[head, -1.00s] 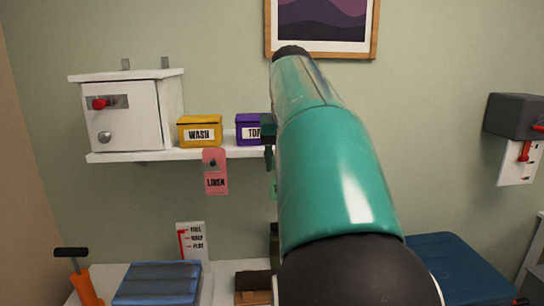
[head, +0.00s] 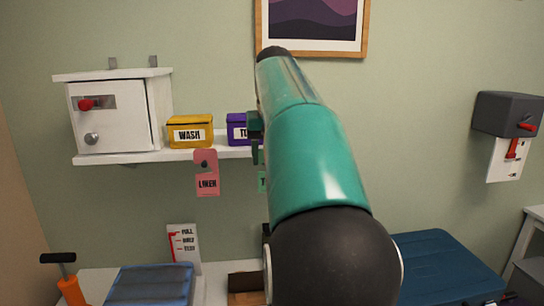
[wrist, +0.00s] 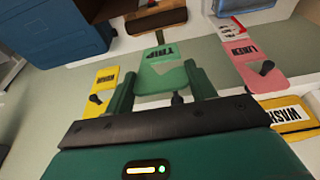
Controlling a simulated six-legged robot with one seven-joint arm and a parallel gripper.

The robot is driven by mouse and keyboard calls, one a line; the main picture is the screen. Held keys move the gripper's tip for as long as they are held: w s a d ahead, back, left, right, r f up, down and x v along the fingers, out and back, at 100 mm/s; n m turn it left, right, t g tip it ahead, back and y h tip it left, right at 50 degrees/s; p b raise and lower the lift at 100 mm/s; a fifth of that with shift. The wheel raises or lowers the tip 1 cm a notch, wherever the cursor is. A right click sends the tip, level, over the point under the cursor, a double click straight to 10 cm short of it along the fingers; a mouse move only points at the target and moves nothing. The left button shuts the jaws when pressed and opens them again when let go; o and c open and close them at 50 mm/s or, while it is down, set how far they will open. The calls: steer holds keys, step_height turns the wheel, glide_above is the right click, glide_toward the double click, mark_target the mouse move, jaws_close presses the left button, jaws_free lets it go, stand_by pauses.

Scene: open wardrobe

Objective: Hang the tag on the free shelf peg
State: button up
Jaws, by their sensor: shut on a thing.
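My gripper (wrist: 160,75) is shut on a green tag (wrist: 162,72) marked TRIP, its green fingers on either side of it. A dark shelf peg (wrist: 178,98) shows at the tag's edge nearest my gripper. I cannot tell whether it passes through the tag's hole. In the head view the gripper (head: 255,135) is beside the shelf front, and only a strip of the green tag (head: 262,182) shows left of my arm. A pink LINEN tag (head: 206,175) hangs on its own peg; it also shows in the wrist view (wrist: 245,55). A yellow tag (wrist: 101,88) hangs on the other side.
The white shelf (head: 120,157) holds a white cabinet (head: 108,115), a yellow WASH box (head: 190,131) and a purple box (head: 238,128). My arm hides the shelf's right part.

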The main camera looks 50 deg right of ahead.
steer(key=w+d, duration=0.2)
steer(key=w, duration=0.3)
steer(key=shift+w+d, duration=0.25)
steer(key=shift+d, duration=0.15)
steer(key=shift+f, duration=0.65)
steer(key=o, duration=1.7)
steer(key=shift+d, duration=0.1)
steer(key=v, duration=0.8)
steer(key=shift+s, duration=0.1)
